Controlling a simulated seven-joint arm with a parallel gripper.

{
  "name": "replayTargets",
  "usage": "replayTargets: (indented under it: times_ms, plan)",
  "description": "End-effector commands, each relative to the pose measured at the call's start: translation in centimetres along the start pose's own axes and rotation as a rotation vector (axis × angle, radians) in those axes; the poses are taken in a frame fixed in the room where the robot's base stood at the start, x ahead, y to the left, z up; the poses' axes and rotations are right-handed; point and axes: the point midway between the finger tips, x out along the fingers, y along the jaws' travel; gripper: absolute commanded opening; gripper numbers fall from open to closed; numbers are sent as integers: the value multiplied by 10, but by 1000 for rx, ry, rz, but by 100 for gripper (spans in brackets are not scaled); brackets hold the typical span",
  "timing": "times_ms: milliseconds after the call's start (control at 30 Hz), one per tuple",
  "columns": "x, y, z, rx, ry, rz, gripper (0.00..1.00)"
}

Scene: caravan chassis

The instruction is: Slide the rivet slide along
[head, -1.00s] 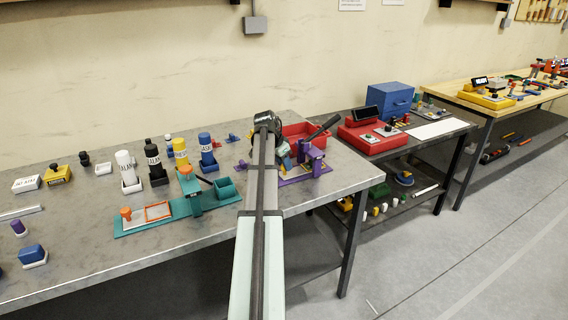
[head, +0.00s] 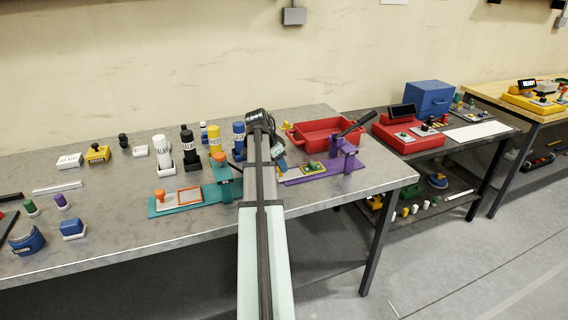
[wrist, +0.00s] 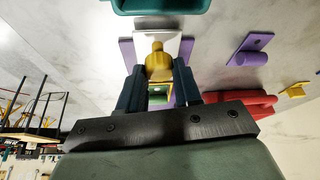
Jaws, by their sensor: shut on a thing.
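The rivet slide is a pale plate (head: 292,174) with a yellow knob (wrist: 158,60) and a yellow-framed green piece (head: 313,167). My gripper (wrist: 158,68) is shut on the yellow knob, one dark finger on each side. In the head view my arm hides most of the gripper and the knob. In the wrist view the pale plate (wrist: 171,40) shows past the knob, with purple base on both sides.
A teal fixture (head: 182,209) with an orange knob stands left of my arm. A red tray (head: 325,134) lies behind the purple press. Several labelled bottles stand behind the teal fixture.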

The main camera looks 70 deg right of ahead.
Motion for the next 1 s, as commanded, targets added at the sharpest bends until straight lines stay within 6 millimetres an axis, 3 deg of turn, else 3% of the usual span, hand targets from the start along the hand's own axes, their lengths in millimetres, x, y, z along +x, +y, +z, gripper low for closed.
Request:
replayTargets:
  times_ms: [133,167,400,767,1000]
  plan:
    - [-2,-2,6,-5,-13,-5,0]
    - [-2,-2,6,-5,-13,-5,34]
    - [-1,-1,4,-4,-9,-4,57]
    - [-5,-1,3,-3,-7,-4,59]
    - [-35,-1,2,-3,-6,-6,59]
